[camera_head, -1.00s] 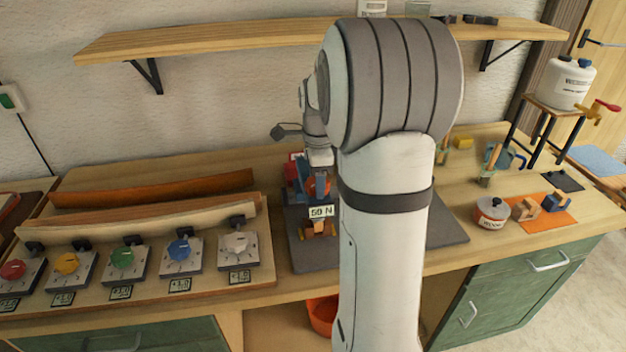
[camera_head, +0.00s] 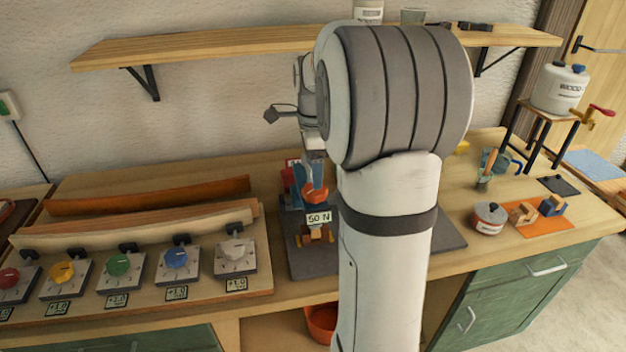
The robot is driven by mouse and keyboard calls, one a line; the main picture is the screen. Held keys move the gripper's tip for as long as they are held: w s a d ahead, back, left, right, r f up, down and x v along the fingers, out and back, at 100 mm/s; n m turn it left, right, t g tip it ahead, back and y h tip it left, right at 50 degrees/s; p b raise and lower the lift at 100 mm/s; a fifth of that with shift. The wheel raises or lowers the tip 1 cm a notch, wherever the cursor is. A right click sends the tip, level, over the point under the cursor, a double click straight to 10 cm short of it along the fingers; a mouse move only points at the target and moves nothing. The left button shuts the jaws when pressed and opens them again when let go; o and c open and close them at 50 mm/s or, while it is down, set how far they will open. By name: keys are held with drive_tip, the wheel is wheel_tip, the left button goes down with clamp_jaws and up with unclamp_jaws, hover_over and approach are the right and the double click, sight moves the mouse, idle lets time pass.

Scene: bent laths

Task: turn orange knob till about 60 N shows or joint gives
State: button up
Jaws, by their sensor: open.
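The test rig stands on a dark grey mat (camera_head: 309,265) in the middle of the bench, partly hidden behind my arm. Its orange knob (camera_head: 315,194) shows just left of my arm. A small display (camera_head: 319,218) below the knob reads 50 N. A wooden piece (camera_head: 315,236) sits in front of the display; whether its joint is whole is too small to tell. My gripper (camera_head: 313,170) is open, pointing down just above the knob. Its fingertips are small and partly hidden, and I cannot tell whether they touch the knob.
At left, a wooden board (camera_head: 140,300) carries several coloured dials and bent laths. At right are a lidded pot (camera_head: 489,218), an orange mat (camera_head: 560,226) with small blocks, and a white jug (camera_head: 561,88) on a stand. A shelf (camera_head: 200,50) spans the wall above.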

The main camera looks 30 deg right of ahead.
drive_tip(key=shift+r, duration=1.25)
